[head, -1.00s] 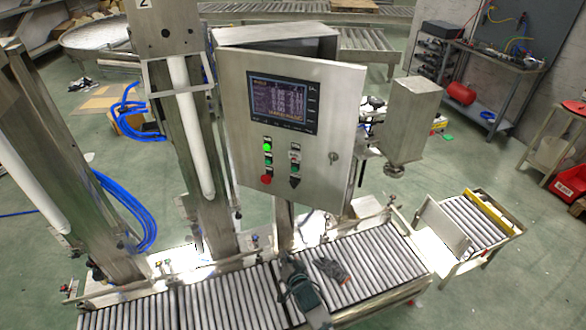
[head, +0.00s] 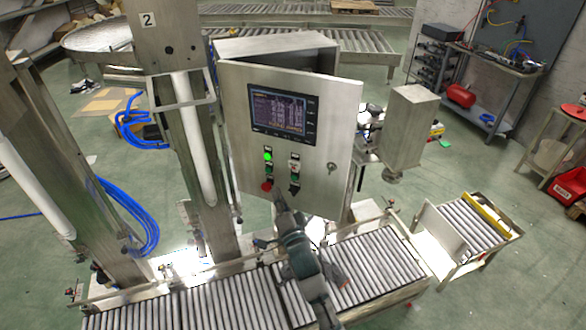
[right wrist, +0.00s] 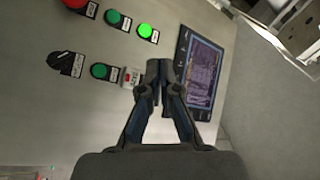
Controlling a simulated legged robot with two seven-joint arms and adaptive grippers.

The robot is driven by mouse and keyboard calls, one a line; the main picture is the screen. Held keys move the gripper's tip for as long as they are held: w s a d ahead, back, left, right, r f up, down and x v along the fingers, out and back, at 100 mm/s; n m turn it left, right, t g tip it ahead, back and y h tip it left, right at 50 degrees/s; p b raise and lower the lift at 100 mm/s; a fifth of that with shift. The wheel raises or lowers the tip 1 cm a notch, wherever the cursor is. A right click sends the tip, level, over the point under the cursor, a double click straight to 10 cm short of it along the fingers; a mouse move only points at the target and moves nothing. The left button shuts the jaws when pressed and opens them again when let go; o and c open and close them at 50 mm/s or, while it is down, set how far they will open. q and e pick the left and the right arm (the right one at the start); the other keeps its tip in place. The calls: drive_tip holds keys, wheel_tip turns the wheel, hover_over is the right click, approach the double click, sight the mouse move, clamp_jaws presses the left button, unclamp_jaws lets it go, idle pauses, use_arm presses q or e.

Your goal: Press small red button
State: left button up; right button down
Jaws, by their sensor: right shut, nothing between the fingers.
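The small red button (right wrist: 131,76) sits on a pale square plate on the panel door in the right wrist view. In the head view it is a tiny spot (head: 294,167) in the right column of controls, below the screen. My right gripper (right wrist: 160,68) is shut and empty, its tips just right of the small red button in the wrist view. In the head view the gripper (head: 279,197) reaches up from below, its tips beneath the controls. I cannot tell how far the tips are from the panel. My left gripper is not in view.
A lit green button (right wrist: 145,30), a green button (right wrist: 100,71), a black switch (right wrist: 66,64) and a large red button (head: 266,186) surround it. The screen (head: 282,114) is above. A roller conveyor (head: 375,262) runs below the steel panel door (head: 342,110).

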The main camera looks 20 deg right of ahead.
sight(293, 168)
drive_tip(key=w+d+b, duration=0.1)
drive_tip(key=w+d, duration=0.4)
drive_tip(key=w, duration=0.1)
drive_tip(key=shift+w+d, duration=0.35)
drive_tip(key=shift+d, duration=0.05)
drive_tip(key=shift+w, duration=0.1)
idle(1.3)
drive_tip(key=shift+w+d+r, duration=0.1)
drive_tip(key=shift+w+d, duration=0.05)
drive_tip(key=shift+d, duration=0.1)
drive_tip(key=shift+w+d, duration=0.15)
drive_tip(key=shift+w, duration=0.05)
idle(0.6)
drive_tip(key=shift+s+p, duration=0.1)
drive_tip(key=shift+p, duration=0.25)
drive_tip(key=shift+s+a+p, duration=0.3)
drive_tip(key=shift+s+a, duration=0.15)
